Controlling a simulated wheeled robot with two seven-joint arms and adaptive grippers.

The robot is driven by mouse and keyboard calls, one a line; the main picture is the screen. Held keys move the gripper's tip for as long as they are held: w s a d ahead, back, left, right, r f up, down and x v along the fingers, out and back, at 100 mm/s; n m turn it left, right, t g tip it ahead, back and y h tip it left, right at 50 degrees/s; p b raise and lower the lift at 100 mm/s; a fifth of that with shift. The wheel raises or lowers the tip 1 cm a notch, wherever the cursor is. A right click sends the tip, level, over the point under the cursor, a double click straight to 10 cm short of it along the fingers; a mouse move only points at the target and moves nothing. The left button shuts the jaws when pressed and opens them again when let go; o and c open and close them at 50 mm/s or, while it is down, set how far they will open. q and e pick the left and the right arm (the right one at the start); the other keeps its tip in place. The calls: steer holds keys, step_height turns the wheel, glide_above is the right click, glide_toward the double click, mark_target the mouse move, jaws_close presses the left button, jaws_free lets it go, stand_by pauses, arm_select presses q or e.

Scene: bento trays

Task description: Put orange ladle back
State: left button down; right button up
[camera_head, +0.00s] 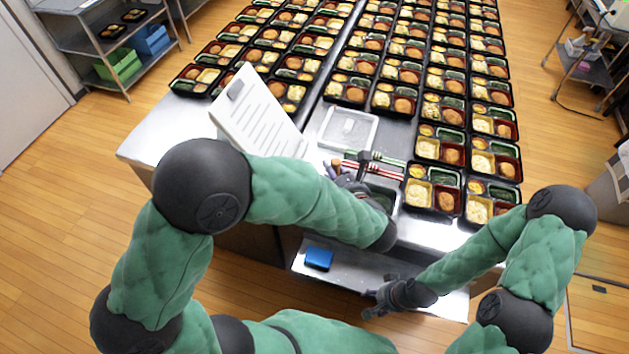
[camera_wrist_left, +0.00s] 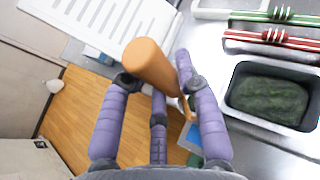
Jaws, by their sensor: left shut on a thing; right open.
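The orange ladle (camera_wrist_left: 150,65) is in my left gripper (camera_wrist_left: 162,88). In the left wrist view its thick end faces the camera, and a thinner part runs down between the purple fingers. In the head view my left gripper (camera_head: 340,172) is above the front edge of the metal table, and my arm hides most of the ladle. A dark container (camera_wrist_left: 235,85) with dark green food is right of the gripper in the left wrist view, apart from it. My right gripper (camera_head: 378,298) is open and empty over the lower metal shelf.
Red-striped tongs (camera_wrist_left: 265,38) and green-striped tongs (camera_wrist_left: 285,16) lie behind the dark container. A white tray (camera_head: 347,128) and a white lined board (camera_head: 255,112) are near. Rows of filled bento trays cover the table (camera_head: 150,150). A blue object (camera_head: 319,258) lies on the lower shelf.

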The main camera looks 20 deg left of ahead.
arm_select(q)
steer(key=w+a+f+b, duration=0.3)
steer(key=w+a+f, duration=0.1)
steer(key=f, duration=0.5)
steer(key=shift+a+f, duration=0.35)
steer(key=shift+a, duration=0.25)
steer(key=shift+f, duration=0.15)
steer(key=c, duration=0.9)
jaws_free()
